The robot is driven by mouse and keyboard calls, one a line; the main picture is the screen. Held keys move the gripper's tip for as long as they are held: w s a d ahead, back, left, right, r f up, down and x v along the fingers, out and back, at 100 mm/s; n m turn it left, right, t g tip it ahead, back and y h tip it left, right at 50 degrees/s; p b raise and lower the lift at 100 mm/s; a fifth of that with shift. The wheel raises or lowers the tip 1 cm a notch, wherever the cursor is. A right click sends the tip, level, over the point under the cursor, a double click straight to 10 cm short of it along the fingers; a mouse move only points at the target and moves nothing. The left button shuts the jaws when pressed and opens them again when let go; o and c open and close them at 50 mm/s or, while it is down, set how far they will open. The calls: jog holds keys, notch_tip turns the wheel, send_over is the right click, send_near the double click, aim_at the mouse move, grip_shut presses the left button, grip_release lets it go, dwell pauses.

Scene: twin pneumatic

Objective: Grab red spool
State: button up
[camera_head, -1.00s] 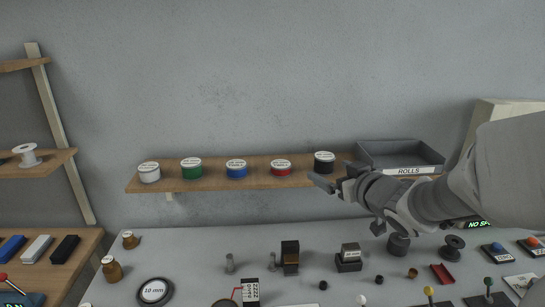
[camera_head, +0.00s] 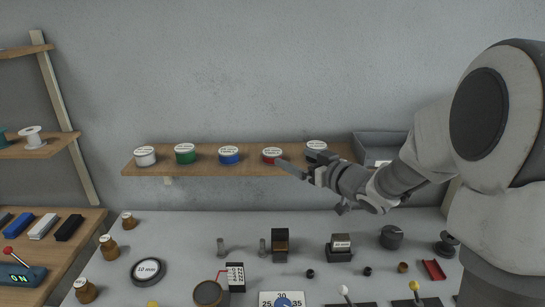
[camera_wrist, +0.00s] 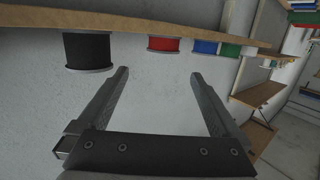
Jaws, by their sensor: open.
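The red spool (camera_head: 272,156) with a white labelled top stands on the wooden wall shelf (camera_head: 200,168), between the blue and black spools. My gripper (camera_head: 293,157) is open and empty, its fingers pointing left toward the red spool; one finger overlaps the spool's right edge in the head view. In the wrist view, which shows the shelf upside down, the red spool (camera_wrist: 163,44) lies beyond the fingertips, roughly in line with the gap between my fingers (camera_wrist: 158,75). It is apart from them.
The black spool (camera_head: 316,147) stands close to my fingers. Blue (camera_head: 229,155), green (camera_head: 185,153) and white (camera_head: 145,156) spools stand further left on the shelf. A grey tray (camera_head: 375,147) is at its right end. The bench below holds many small parts.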

aim_at(273, 151)
jog(key=x, duration=0.5)
jog(key=shift+w+a, duration=0.1)
jog(key=shift+w, duration=0.05)
jog(key=w+a+f, duration=0.2)
jog(key=w+a, duration=0.1)
jog(key=shift+w, duration=0.15)
jog(key=shift+w+a, duration=0.15)
jog(key=shift+w, duration=0.2)
jog(key=c, duration=1.4)
jog(key=shift+r, duration=0.2)
jog(key=shift+c, duration=0.2)
